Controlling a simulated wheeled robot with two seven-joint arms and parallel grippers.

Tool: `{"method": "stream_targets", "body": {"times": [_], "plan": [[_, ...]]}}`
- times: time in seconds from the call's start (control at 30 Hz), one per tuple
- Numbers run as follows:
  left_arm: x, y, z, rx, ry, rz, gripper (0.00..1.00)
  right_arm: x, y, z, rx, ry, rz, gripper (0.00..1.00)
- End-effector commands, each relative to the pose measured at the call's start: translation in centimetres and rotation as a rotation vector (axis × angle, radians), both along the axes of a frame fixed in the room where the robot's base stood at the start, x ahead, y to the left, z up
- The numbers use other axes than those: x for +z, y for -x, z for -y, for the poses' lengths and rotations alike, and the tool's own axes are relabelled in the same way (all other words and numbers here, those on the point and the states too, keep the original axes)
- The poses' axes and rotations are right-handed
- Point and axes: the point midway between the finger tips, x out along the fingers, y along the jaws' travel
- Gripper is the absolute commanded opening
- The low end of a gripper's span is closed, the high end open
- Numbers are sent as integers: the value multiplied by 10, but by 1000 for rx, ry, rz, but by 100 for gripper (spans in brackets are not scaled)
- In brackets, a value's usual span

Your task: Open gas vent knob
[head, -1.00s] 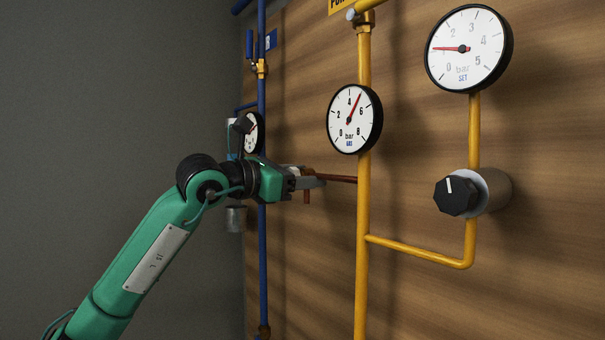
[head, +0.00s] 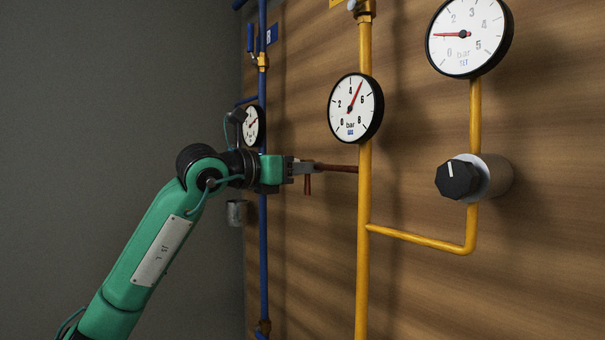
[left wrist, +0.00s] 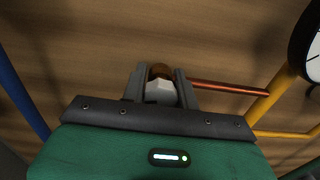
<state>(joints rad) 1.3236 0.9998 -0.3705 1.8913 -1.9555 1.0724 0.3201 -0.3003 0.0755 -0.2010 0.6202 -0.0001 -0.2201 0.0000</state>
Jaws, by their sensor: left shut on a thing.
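My left gripper (head: 302,168) is at the left end of a copper pipe (head: 335,168), in front of the wooden wall. In the left wrist view my left gripper (left wrist: 160,88) is shut on a pale grey vent knob (left wrist: 159,90), with a finger on each side. A round copper part (left wrist: 160,71) shows just behind the knob. In the head view the fingers hide the knob, and a short copper outlet (head: 307,186) points down below them. My right gripper is not in view.
A yellow gas pipe (head: 363,235) with a GAS gauge (head: 355,108) stands right of the gripper. A blue pipe (head: 263,280) runs behind my arm. Further right are a SET gauge (head: 469,38) and a black regulator knob (head: 457,179).

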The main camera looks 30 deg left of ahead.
Motion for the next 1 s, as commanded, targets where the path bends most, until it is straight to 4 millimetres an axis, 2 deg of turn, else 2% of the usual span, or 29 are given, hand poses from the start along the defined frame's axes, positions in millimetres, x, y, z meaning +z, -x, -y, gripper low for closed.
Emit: {"method": "stream_targets", "body": {"times": [0.3, 1.0], "plan": [[-2, 0, 0, 0, 279, -112, 7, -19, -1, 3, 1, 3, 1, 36], [0, 0, 0, 0, 887, -364, 7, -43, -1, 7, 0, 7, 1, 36]]}}
